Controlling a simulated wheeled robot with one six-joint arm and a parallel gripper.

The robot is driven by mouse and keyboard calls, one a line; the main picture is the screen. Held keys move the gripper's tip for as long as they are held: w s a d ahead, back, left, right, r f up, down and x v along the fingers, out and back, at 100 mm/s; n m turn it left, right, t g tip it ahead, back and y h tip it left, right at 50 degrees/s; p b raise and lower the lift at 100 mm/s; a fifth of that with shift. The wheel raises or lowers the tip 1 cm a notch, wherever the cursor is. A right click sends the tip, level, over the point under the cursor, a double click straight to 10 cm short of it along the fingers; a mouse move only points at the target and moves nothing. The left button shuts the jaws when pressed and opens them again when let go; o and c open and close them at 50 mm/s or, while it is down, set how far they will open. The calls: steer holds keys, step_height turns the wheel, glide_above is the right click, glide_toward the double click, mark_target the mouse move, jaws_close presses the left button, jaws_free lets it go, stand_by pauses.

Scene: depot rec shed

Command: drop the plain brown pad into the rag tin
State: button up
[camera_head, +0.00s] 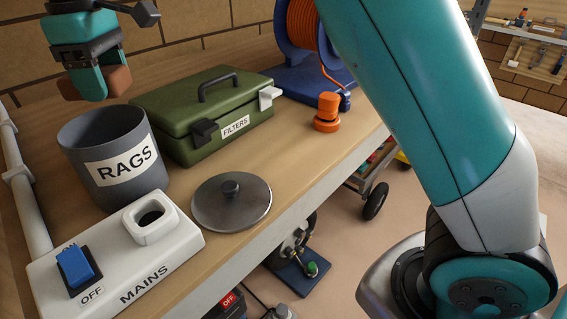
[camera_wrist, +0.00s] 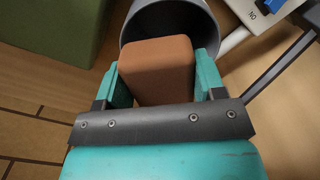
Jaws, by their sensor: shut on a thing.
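My gripper (camera_head: 88,84) is shut on the plain brown pad (camera_head: 117,80) and holds it in the air above the back of the rag tin. In the wrist view the pad (camera_wrist: 157,68) sits between the two teal fingers. The rag tin (camera_head: 122,183) is a grey open cylinder with a RAGS label, upright on the bench. Its rim also shows in the wrist view (camera_wrist: 213,22), beyond the pad, which hides part of the opening. The inside of the tin is mostly hidden. A round grey lid (camera_head: 250,209) with a knob lies flat on the bench beside the tin.
A green FILTERS box (camera_head: 180,140) stands close to the tin's right. A white MAINS switch box (camera_head: 110,262) with a blue rocker is in front.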

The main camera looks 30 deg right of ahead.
steer(key=shift+f, duration=0.45)
steer(key=o, duration=1)
steer(key=shift+c, duration=0.2)
step_height(320, 180, up, 18)
steer(key=p, duration=0.6)
steer(key=shift+f, duration=0.25)
